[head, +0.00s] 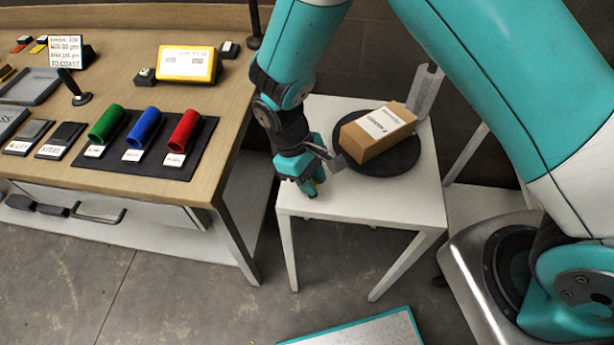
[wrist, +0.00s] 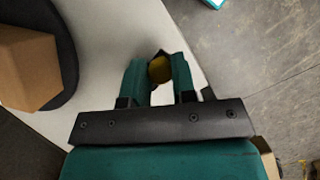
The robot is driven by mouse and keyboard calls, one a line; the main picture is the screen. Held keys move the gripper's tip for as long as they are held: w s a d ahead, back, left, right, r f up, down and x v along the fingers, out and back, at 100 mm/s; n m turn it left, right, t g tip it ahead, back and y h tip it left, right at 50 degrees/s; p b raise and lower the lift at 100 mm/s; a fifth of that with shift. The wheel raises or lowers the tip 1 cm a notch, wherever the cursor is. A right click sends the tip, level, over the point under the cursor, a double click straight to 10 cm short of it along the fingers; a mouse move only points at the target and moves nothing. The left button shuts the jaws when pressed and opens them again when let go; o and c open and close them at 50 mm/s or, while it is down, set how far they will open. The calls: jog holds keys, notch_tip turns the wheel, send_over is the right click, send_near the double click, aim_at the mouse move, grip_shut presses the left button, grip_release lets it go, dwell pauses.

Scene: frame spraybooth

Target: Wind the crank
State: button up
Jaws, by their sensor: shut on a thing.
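My gripper (head: 312,184) is at the front left corner of the small white table. I take this knob to be the crank's handle; a sliver of yellow also shows in the head view (head: 318,182). The rest of the crank is hidden by my gripper. A black round turntable (head: 398,166) lies on the white table, right of my gripper, with a brown cardboard box (head: 372,136) on it. The box also shows in the wrist view (wrist: 28,68).
The white table (head: 350,204) has bare top in front of the turntable. A grey upright piece (head: 425,92) stands behind the box. The wooden bench (head: 222,92) on the left holds green, blue and red tubes, labelled plates and a yellow display (head: 187,63).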

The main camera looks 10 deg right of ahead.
jog(key=n, duration=0.2)
jog(key=d+n+t, duration=0.1)
jog(key=shift+d+n+h+p, duration=0.15)
jog(key=shift+n+h+p, duration=0.2)
jog(key=shift+n+h, duration=0.05)
jog(key=n, duration=0.1)
jog(key=d+n+t, duration=0.1)
jog(key=n, duration=0.1)
jog(key=n+t+p, duration=0.1)
jog(key=shift+w+d+n+h, duration=0.2)
jog(key=shift+w+n+h, duration=0.1)
jog(key=n+t, duration=0.1)
jog(key=n, duration=0.1)
jog(key=w+d+n, duration=0.1)
jog(key=n, duration=0.1)
jog(key=shift+t+p, duration=0.35)
jog(key=shift+t, duration=0.05)
jog(key=shift+w+d+n+t+y+p, duration=0.1)
jog(key=shift+w+n+t+y, duration=0.15)
jog(key=shift+n, duration=0.65)
jog(key=shift+w+d+n+t+y+p, duration=0.15)
jog(key=shift+w+n+t, duration=0.15)
jog(key=shift+n, duration=0.6)
jog(key=shift+w+n+t+y+p, duration=0.1)
jog(key=shift+w+n+t+y, duration=0.15)
jog(key=shift+n, duration=0.65)
jog(key=o, duration=0.9)
